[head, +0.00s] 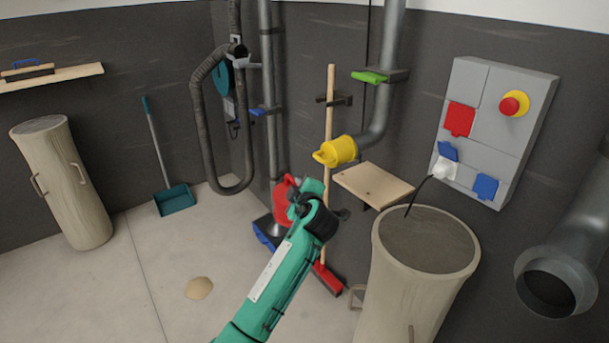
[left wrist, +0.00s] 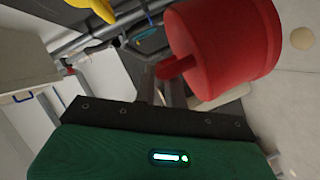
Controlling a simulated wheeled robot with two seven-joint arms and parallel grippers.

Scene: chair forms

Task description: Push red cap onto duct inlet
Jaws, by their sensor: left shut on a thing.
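The red cap (head: 284,193) is at the end of my green left arm in the head view. It fills the upper middle of the left wrist view (left wrist: 225,45), its handle tab between my fingers. My left gripper (head: 299,202) is shut on the cap; its fingers (left wrist: 163,88) show in the wrist view. The cap is in the air in front of a thin vertical duct (head: 268,80), whose lower end is partly hidden behind it. A wide grey duct with an open mouth (head: 553,285) is at the far right. My right gripper is out of view.
A yellow cap (head: 337,151) closes a bent duct. A small wooden shelf (head: 373,185) and a barrel (head: 425,255) stand to the right. A red broom (head: 328,278) is below my gripper.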

